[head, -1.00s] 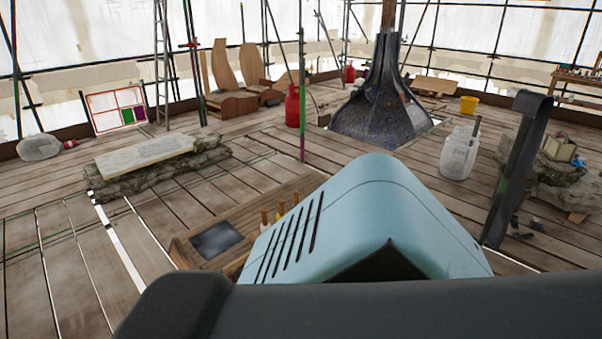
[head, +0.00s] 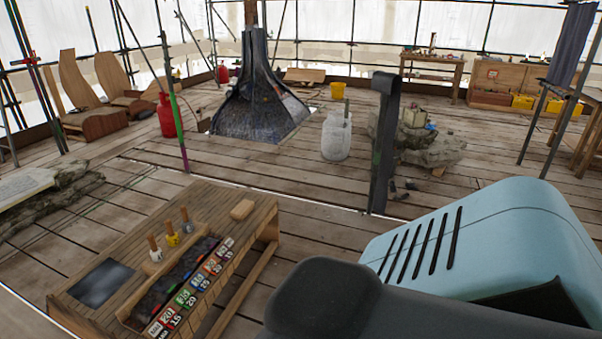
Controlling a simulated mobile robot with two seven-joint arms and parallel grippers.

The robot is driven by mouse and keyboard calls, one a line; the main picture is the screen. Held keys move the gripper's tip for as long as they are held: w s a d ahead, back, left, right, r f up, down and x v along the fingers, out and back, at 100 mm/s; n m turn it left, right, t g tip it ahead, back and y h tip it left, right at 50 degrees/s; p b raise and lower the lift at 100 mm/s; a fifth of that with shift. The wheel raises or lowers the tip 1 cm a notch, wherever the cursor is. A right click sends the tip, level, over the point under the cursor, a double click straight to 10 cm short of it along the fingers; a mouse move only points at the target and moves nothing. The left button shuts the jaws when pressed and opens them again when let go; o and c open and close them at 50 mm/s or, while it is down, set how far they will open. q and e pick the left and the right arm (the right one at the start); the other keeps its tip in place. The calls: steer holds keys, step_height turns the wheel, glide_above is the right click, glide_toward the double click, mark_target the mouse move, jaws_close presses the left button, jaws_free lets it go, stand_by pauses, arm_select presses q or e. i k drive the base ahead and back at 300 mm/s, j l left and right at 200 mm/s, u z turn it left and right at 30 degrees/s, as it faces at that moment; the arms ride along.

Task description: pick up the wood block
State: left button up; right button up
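A small light-brown wood block (head: 242,209) lies flat on the far right corner of a low wooden bench (head: 215,198). Nothing touches or covers it. Neither of my grippers shows in the head view. Only dark and light-blue parts, apparently of my own body, fill the lower right, so I cannot see what the grippers hold.
The bench also bears a dark sheet (head: 102,283), several wooden-handled tools (head: 172,238) and a trough with coloured number tags (head: 188,296). Beyond stand a dark flared spire (head: 258,105), a white container (head: 337,135) and a dark upright strip (head: 382,145). Plank floor between is clear.

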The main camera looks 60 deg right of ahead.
mark_target(240, 213)
steer(key=z, duration=1.65)
steer(key=i+j+z, duration=0.1)
steer(key=i+z, duration=0.35)
steer(key=i+j+z, duration=0.2)
steer(key=z, duration=0.2)
steer(key=i+j+z, duration=0.3)
steer(key=i+j, duration=0.7)
steer(key=j, duration=0.15)
steer(key=i+j, duration=0.65)
steer(key=j, duration=0.2)
steer(key=i+j+z, duration=0.1)
steer(key=i+j, duration=0.2)
steer(key=j, duration=0.15)
